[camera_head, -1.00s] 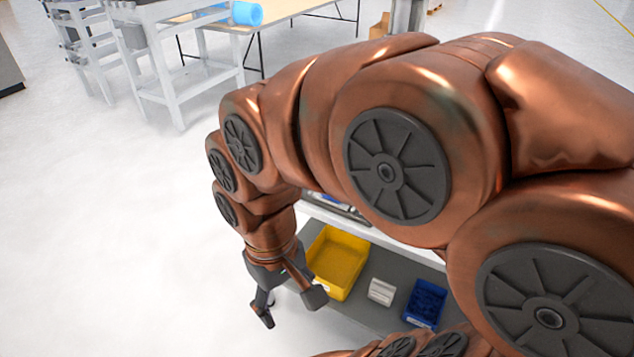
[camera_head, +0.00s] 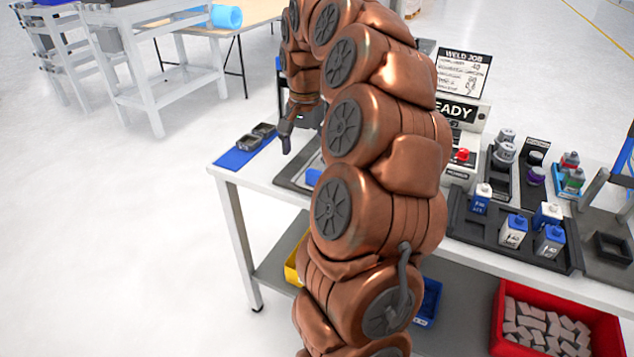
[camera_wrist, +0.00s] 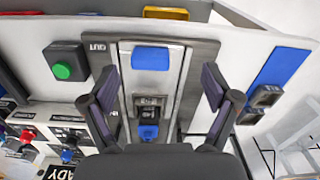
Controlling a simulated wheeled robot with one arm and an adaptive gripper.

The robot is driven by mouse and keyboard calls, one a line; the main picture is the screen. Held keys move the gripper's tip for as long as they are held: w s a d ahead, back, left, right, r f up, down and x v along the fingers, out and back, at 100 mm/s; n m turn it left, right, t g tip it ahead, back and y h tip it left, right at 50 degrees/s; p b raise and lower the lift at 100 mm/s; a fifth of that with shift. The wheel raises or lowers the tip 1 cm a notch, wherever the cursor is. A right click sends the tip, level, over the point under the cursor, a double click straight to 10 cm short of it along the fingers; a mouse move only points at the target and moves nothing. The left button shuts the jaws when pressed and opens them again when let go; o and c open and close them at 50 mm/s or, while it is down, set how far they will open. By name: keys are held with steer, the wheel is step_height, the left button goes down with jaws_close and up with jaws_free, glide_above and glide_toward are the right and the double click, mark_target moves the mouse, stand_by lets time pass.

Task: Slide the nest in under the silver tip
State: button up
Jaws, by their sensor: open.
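In the wrist view a grey fixture (camera_wrist: 177,95) with side rails lies between the fingers of my gripper (camera_wrist: 158,92). A small dark block (camera_wrist: 150,108), possibly the nest, sits in its channel, with a blue part (camera_wrist: 148,132) just below it and a blue pad (camera_wrist: 150,58) above it. I cannot make out a silver tip. My gripper is open, with nothing between its fingers, and appears above the fixture. In the head view my gripper (camera_head: 296,138) is over the table's left part, and my arm hides much of the fixture (camera_head: 297,172).
A blue mat (camera_head: 236,158) with two dark blocks (camera_head: 255,136) lies at the table's left end. A green button box (camera_wrist: 65,65) stands beside the fixture. Bottle trays (camera_head: 515,240) and a red button box (camera_head: 461,165) occupy the right. A red bin (camera_head: 555,322) is below.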

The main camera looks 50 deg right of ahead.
mark_target(317, 172)
steer(key=d, duration=0.1)
steer(key=d+f+m, duration=0.1)
steer(key=d, duration=0.1)
steer(key=shift+s+d, duration=0.15)
steer(key=shift+f+p, duration=0.45)
steer(key=shift+f, duration=3.45)
steer(key=shift+c, duration=0.2)
jaws_close()
